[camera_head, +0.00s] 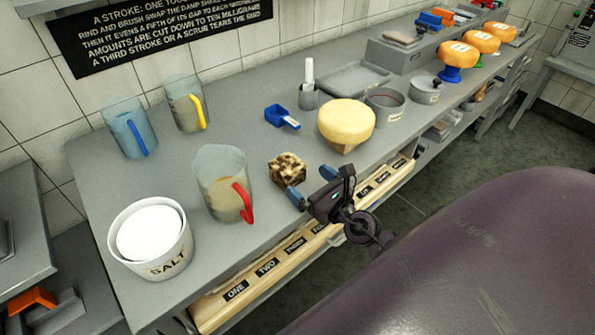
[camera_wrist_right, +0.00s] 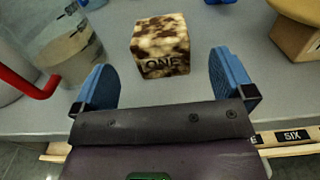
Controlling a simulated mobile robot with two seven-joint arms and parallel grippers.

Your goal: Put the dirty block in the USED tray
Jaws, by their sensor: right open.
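The dirty block (camera_head: 287,168), a cream cube with brown stains, sits on the grey bench near its front edge. In the right wrist view the block (camera_wrist_right: 160,45) shows the word ONE on its near face. My right gripper (camera_head: 311,184) is open at the bench's front edge, its blue fingers pointing at the block. In the wrist view the fingers (camera_wrist_right: 165,78) stand either side of the block's line, with a gap on both sides and no contact visible. A shallow grey tray (camera_head: 352,78) lies at the back; I can read no USED label on it. My left gripper is out of view.
A jug with a red handle (camera_head: 224,183) stands close left of the block. A cheese wheel (camera_head: 346,121) on a block stands to the right. A blue scoop (camera_head: 282,117) lies behind. A salt crock (camera_head: 150,240) is front left. A numbered wooden rack (camera_head: 265,273) runs below the front edge.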

